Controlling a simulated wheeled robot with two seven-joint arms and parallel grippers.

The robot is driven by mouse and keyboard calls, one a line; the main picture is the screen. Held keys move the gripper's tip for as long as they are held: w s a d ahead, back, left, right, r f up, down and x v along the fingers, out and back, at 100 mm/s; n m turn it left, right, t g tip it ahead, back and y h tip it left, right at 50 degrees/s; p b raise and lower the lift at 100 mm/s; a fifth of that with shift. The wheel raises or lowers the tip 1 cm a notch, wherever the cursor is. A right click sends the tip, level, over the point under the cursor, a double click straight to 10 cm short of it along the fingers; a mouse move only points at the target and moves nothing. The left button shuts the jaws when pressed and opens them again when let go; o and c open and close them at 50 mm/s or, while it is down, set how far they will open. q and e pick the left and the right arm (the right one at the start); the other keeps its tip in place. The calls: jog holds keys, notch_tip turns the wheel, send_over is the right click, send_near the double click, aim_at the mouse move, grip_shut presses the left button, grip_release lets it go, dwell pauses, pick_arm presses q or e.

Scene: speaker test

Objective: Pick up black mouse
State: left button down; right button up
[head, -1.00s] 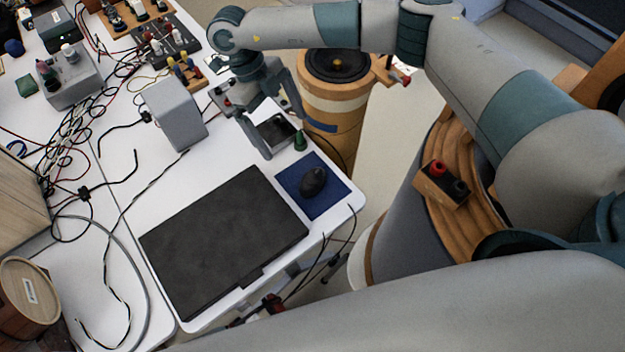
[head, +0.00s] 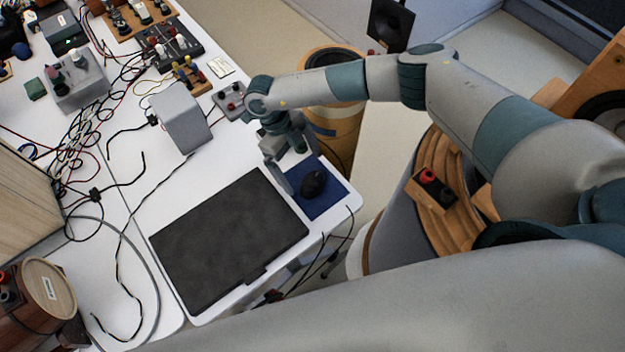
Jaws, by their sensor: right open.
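The black mouse (head: 313,183) lies on a dark blue mouse pad (head: 326,205) at the right corner of the white table. My right gripper (head: 298,182) points down at the upper left edge of the pad, just beside the mouse. One finger shows left of the mouse; the rest of the gripper is partly hidden by its own wrist. The jaws are open and nothing is seen between them. My left gripper is not in view.
A closed black laptop (head: 228,240) lies left of the pad. A grey box (head: 180,118), cables and electronic parts stand further back on the table (head: 150,185). Wooden speaker cabinets (head: 335,130) stand on the floor past the table's right edge.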

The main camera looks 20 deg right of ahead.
aim_at(309, 178)
dwell(0.3)
jog(key=shift+d+p+x, duration=0.2)
jog(key=shift+p+x, duration=0.8)
jog(key=shift+p, duration=0.1)
jog(key=shift+p+x, duration=0.5)
jog(key=shift+x, duration=0.45)
jog(key=shift+s+d+f, duration=0.1)
jog(key=shift+d+f, duration=0.1)
jog(key=shift+f, duration=0.4)
jog(key=c, duration=1.1)
